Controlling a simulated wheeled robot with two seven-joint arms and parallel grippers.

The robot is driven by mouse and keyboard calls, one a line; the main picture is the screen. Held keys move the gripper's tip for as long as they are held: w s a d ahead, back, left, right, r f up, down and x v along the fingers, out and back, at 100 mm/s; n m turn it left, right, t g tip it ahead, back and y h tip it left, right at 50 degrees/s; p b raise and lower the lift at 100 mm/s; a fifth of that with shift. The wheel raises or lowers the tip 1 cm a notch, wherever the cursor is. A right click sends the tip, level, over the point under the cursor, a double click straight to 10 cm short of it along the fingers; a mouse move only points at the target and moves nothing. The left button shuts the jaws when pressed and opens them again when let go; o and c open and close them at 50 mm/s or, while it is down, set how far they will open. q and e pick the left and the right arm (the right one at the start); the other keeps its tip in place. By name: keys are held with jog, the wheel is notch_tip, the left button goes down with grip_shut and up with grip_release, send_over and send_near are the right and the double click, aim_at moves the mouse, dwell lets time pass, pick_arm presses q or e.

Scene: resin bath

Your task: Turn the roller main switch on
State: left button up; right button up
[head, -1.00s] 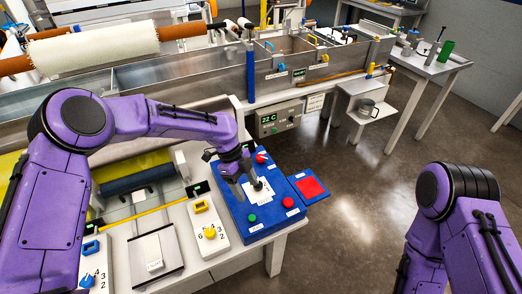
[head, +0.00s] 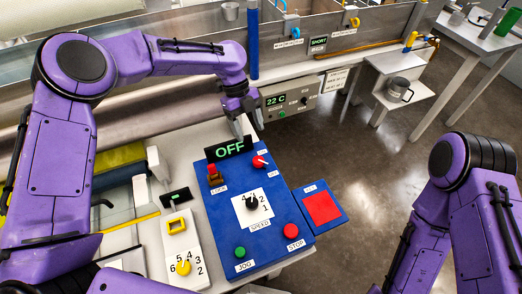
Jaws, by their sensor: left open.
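The blue control panel (head: 224,222) lies on the white bench. Near its far edge a black display (head: 230,148) reads OFF in green. A red rotary switch (head: 259,161) with a white pointer sits just right of the display, with small labels beside it; it looks like the main switch. My left gripper (head: 250,129) is open and empty, fingers pointing down, just beyond the panel's far edge, behind the display and switch. It appears apart from the switch. My right arm is at the right edge; its gripper is out of view.
The panel also carries a black speed dial (head: 252,202), a green jog button (head: 240,252), a red stop button (head: 291,231) and a small red-topped lever (head: 213,173). A red pad (head: 322,208) adjoins on the right. A 22 C controller (head: 287,103) stands behind.

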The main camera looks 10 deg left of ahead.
aim_at(259, 160)
pick_arm(q)
jog(key=p+x, duration=0.2)
jog(key=x, duration=0.8)
jog(key=shift+f, duration=0.1)
jog(key=shift+s+d+f, duration=0.1)
jog(key=shift+f, duration=0.35)
jog(key=c, duration=1.1)
jog(key=shift+o, duration=0.2)
